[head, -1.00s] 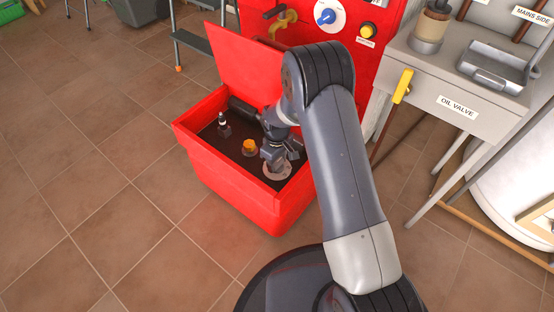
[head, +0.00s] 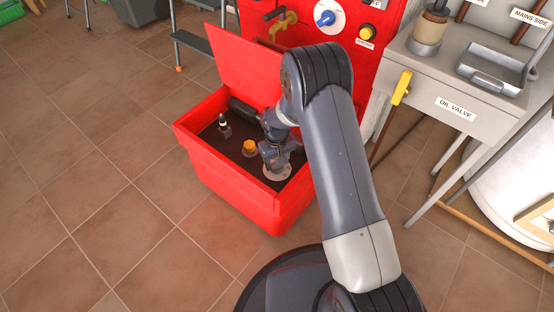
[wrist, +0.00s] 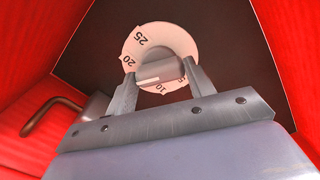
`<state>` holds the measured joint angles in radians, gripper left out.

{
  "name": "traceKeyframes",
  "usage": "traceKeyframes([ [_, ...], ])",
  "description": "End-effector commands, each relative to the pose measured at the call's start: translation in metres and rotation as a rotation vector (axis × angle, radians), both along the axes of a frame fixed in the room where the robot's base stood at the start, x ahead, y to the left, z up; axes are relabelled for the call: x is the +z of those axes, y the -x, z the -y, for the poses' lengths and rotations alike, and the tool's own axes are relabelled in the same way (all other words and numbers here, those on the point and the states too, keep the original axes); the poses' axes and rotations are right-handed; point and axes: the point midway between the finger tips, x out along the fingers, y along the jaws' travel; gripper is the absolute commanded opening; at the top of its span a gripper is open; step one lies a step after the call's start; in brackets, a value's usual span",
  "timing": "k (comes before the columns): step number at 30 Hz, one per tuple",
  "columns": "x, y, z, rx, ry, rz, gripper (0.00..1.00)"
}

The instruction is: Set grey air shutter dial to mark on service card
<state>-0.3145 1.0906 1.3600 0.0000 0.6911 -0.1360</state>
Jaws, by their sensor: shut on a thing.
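The grey air shutter dial (wrist: 155,70) shows in the wrist view as a grey knob with a white line on a pale round scale (wrist: 140,40). The scale carries 25, 20 and 10; another number by the right finger is partly hidden. The white line lies on the knob's lower left part. My gripper (wrist: 161,71) is shut on the knob, one finger on each side. In the head view my gripper (head: 279,158) reaches down into the red burner housing, over the pale scale (head: 277,172). I cannot make out a service card.
The housing's red front wall (head: 225,178) and raised lid (head: 245,68) stand close around my gripper. An orange-topped knob (head: 249,147) and a small dark fitting (head: 224,127) are left of it. A bench with a yellow oil valve lever (head: 402,88) is right.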

Motion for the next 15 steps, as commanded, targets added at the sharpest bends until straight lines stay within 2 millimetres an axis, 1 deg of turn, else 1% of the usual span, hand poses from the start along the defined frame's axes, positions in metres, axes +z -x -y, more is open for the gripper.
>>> traceKeyframes([
  [6, 0.0007, -0.0003, 0.0000, -0.178, 0.000, 0.001, 0.28],
  [15, 0.0005, -0.0004, 0.0000, -0.346, 0.000, 0.001, 0.28],
])
